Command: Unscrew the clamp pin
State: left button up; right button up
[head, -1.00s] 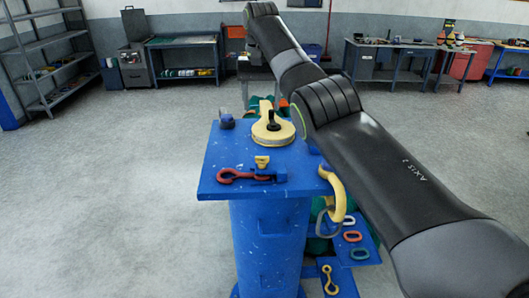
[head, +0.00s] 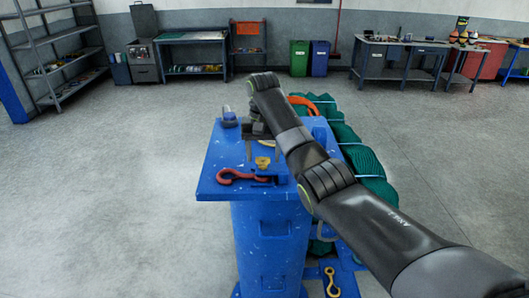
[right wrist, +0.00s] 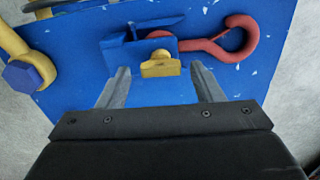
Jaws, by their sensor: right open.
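The yellow clamp pin (head: 263,162) stands by the blue clamp (head: 268,180) on the blue bench top. The clamp is beside the shank of a red hook (head: 230,176). In the right wrist view, the pin's flat yellow head (right wrist: 160,66) lies between and just beyond the fingertips of my right gripper (right wrist: 160,77). The fingers are wide apart and empty, with a gap on each side of the pin. In the head view, my right gripper (head: 263,154) points down above the pin. My left gripper is not in view.
A blue and grey fitting (head: 229,118) sits at the bench's back left corner. A green net bundle (head: 350,150) lies along the right side.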

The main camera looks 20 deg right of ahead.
jog(key=shift+s, duration=0.1)
jog(key=shift+a, duration=0.1)
jog(key=c, duration=1)
